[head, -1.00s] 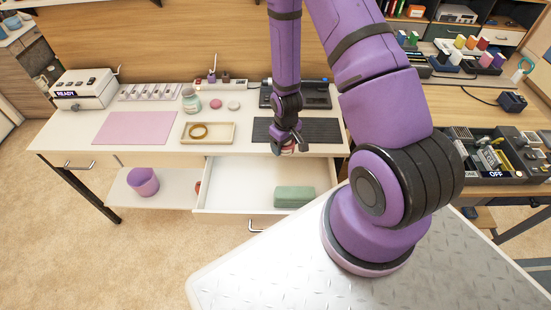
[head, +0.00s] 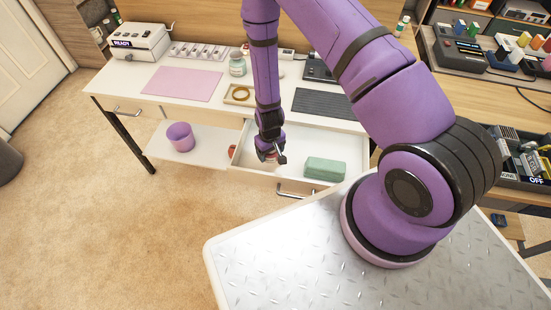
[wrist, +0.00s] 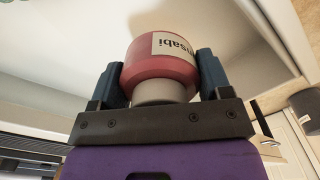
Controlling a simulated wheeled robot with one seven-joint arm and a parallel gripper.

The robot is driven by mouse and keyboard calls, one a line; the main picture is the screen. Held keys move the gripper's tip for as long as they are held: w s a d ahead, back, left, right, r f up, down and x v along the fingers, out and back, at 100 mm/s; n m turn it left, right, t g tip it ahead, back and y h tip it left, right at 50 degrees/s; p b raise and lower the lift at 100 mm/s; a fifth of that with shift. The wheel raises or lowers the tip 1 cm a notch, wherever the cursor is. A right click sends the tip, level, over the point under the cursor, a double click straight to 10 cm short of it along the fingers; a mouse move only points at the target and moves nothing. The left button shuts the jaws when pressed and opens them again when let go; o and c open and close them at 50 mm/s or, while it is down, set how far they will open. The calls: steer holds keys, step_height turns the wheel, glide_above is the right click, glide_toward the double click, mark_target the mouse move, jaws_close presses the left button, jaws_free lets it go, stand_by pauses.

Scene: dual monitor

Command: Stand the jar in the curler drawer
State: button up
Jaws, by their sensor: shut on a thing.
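My gripper (head: 269,153) points down over the left part of the open curler drawer (head: 316,143). It is shut on the jar, which is red with a pale cap and a white label (wrist: 177,45) and also shows in the wrist view (wrist: 150,60). The two blue fingers (wrist: 162,78) press its sides, with the cap end toward my palm. The jar looks roughly upright. In the head view it is small and mostly covered by the gripper, so I cannot tell whether its base touches the drawer floor.
A purple pot (head: 180,136) and a red object (head: 232,151) are on the low shelf at left. On the tabletop are a pink mat (head: 182,84), a tray (head: 238,99) and a black mat (head: 323,103).

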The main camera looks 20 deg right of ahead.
mark_target(271, 159)
steer(key=shift+f, duration=2.7)
steer(key=shift+f, duration=0.1)
steer(key=o, duration=1)
step_height(271, 159, up, 12)
steer(key=shift+r, duration=0.1)
